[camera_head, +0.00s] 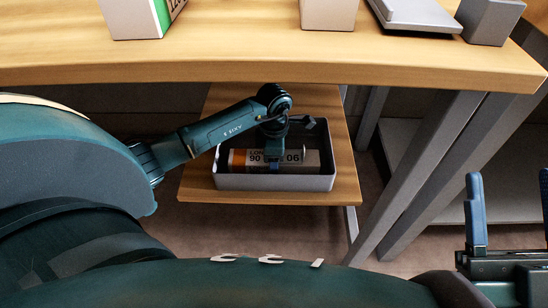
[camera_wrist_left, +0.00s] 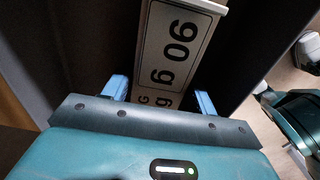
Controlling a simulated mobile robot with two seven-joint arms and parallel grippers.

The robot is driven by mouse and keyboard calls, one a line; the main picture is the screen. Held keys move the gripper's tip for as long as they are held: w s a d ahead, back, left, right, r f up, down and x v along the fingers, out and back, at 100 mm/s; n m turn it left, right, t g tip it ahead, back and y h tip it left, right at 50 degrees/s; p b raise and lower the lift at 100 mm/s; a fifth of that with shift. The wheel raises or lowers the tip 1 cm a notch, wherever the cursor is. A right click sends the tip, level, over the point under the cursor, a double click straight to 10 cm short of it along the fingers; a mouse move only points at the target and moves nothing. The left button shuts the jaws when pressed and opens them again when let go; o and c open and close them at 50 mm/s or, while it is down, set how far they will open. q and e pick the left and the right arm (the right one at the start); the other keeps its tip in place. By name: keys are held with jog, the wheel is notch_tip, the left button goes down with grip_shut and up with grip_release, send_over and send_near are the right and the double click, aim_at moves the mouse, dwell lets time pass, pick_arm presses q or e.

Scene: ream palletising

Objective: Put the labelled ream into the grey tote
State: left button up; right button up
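The grey tote (camera_head: 290,183) stands on a low wooden shelf under the table. My right gripper (camera_head: 510,205) is at the right edge, fingers upright, wide apart and empty.
The wooden table (camera_head: 250,60) overhangs the shelf (camera_head: 200,180) from above. On it are a white and green box (camera_head: 135,18), a pale box (camera_head: 328,14), a flat grey device (camera_head: 415,14) and a grey block (camera_head: 490,22). Slanted grey table legs (camera_head: 420,170) stand right of the shelf.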

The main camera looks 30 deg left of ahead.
pick_arm(q)
jog(key=o, duration=0.3)
jog(key=shift+r, duration=0.3)
notch_tip(320, 180, up, 12)
jog(key=p, duration=0.5)
jog(key=shift+f, duration=0.15)
pick_arm(e)
jog(key=f+m+g+h, duration=0.1)
jog(key=f+m+h, duration=0.1)
jog(key=s+f+m+g+h, duration=0.1)
jog(key=f+h, duration=0.1)
jog(key=f, duration=0.1)
jog(key=shift+a+m, duration=0.15)
jog(key=shift+m, duration=0.25)
